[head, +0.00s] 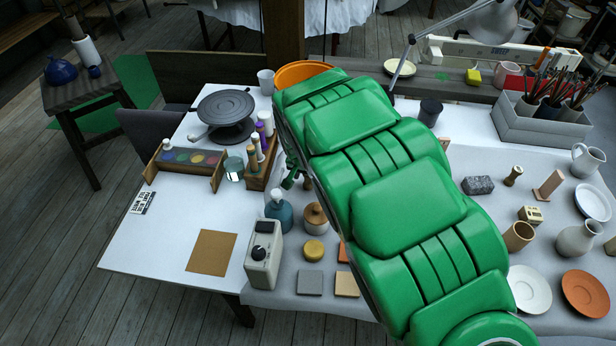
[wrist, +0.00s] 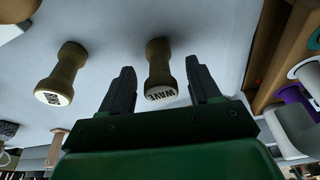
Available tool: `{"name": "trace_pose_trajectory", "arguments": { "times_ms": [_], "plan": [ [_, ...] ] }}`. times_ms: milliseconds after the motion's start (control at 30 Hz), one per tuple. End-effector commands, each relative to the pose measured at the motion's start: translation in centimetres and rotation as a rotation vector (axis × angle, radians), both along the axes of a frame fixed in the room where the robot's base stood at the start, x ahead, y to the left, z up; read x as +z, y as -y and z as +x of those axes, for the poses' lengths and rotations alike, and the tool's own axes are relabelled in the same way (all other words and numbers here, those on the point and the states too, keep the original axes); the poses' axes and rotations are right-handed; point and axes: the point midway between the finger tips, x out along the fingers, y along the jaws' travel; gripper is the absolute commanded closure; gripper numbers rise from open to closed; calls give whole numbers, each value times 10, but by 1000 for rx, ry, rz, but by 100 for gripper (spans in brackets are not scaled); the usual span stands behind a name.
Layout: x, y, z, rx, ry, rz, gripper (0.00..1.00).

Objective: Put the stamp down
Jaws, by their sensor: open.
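A brass-coloured stamp (wrist: 159,68) with a waisted handle and "WAVE" on its pale end stands between the two fingers of my gripper (wrist: 159,65) in the wrist view. The fingers are apart, with a gap visible on each side of the stamp. In the head view my gripper (head: 296,172) is mostly hidden behind my green arm, near the wooden bottle rack. A second similar stamp (wrist: 62,74) stands apart to the left in the wrist view; its lettering is hard to read. A similar small stamp (head: 513,175) shows on the right of the table in the head view.
The wooden rack (head: 259,172) of bottles is close to my gripper. A blue bottle (head: 279,211) and a lidded jar (head: 315,217) stand in front of it. A stone block (head: 478,185) and pottery are on the right. The white tabletop at left is largely clear.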

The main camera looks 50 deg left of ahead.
Motion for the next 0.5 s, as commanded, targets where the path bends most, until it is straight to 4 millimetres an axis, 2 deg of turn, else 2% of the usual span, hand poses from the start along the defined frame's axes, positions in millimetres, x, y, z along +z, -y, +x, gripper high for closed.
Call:
{"name": "trace_pose_trajectory", "arguments": {
  "times_ms": [500],
  "plan": [
    [69, 11, -15, 0, 2, 1, 38]
  ]
}}
